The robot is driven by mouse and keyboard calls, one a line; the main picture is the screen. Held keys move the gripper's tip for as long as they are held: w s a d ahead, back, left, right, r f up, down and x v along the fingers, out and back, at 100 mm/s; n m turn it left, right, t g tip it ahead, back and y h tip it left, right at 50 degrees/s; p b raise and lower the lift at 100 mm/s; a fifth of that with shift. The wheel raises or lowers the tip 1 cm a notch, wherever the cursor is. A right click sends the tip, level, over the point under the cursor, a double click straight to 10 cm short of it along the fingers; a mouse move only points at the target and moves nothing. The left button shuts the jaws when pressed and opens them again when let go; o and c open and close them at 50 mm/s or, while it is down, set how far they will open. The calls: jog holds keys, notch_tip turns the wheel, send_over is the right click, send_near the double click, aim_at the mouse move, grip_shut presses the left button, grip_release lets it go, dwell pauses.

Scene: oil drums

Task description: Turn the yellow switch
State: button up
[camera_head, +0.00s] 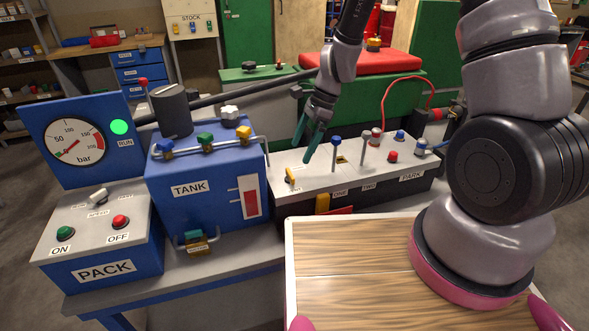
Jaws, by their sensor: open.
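A small yellow switch (291,176) sits at the left end of the white-topped box (312,172), right of the blue tank. A partly unreadable label lies beside it. My gripper (308,143) points down above the left part of this box. Its two teal fingers are apart with nothing between them. The fingertips are above and slightly right of the yellow switch and look apart from it.
A blue-knobbed lever (335,150) stands close right of my gripper, with several more knobs further right. The blue tank (203,188) and PACK box (103,241) stand to the left. A red cable (386,95) arches behind.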

aim_at(291, 173)
jog(key=x, duration=0.8)
jog(key=shift+f, duration=0.1)
jog(key=c, duration=1.3)
